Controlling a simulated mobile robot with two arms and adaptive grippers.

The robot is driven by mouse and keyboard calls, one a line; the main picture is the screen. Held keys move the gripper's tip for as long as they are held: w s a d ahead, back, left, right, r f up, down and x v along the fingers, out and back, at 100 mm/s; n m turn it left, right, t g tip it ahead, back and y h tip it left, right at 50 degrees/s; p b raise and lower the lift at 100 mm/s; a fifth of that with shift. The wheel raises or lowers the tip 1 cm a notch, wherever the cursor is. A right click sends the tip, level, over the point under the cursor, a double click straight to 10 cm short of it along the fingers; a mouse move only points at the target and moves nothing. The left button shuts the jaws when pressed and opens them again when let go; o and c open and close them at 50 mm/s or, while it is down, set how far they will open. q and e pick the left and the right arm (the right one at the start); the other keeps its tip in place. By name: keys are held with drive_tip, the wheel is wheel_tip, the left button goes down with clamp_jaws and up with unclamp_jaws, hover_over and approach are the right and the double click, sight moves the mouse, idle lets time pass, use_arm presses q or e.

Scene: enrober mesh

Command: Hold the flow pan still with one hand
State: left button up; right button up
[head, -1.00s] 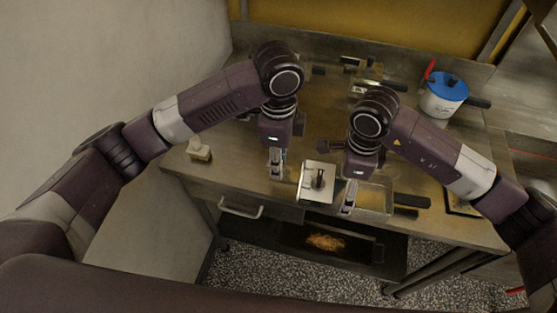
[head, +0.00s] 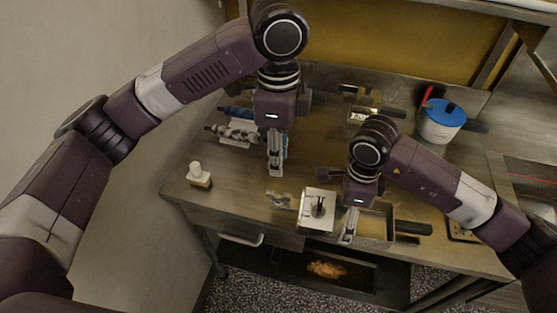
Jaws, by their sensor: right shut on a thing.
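The flow pan appears to be the shallow metal pan (head: 376,224) with a dark handle pointing right, at the front of the bench. My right gripper (head: 348,230) is down at the pan's left edge and shut on it. A white square block (head: 318,210) with a dark upright piece in its middle sits just left of the pan. My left gripper (head: 275,168) points down, raised above the bench to the left of the block and apart from it. Its fingers look narrow from here, and I cannot tell whether they are open.
A small metal piece (head: 279,200) lies left of the block. A white-knobbed object (head: 199,175) stands at the left front corner. A blue-lidded tub (head: 443,118) stands at back right.

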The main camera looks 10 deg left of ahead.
drive_tip(key=o, duration=1.6)
